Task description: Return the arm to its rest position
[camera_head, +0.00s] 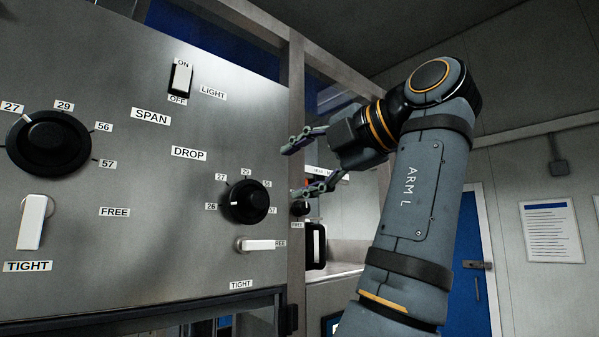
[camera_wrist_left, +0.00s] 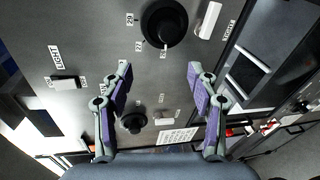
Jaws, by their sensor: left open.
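My left arm (camera_head: 408,195), marked ARM L, rises from the lower right of the head view and bends toward the control panel (camera_head: 130,240). My left gripper (camera_head: 305,166) is open and empty, with its two fingers apart, in front of the panel's right edge. It appears clear of the knobs and levers. In the left wrist view the gripper (camera_wrist_left: 158,82) shows its purple-padded fingers spread, with panel surface between them. My right gripper is in neither view.
The panel carries a SPAN knob (camera_head: 48,143), a DROP knob (camera_head: 246,201), a LIGHT switch (camera_head: 181,79), an upright white lever (camera_head: 32,222) and a sideways white lever (camera_head: 257,245). A blue door (camera_head: 468,255) and a wall notice (camera_head: 551,231) stand at the right.

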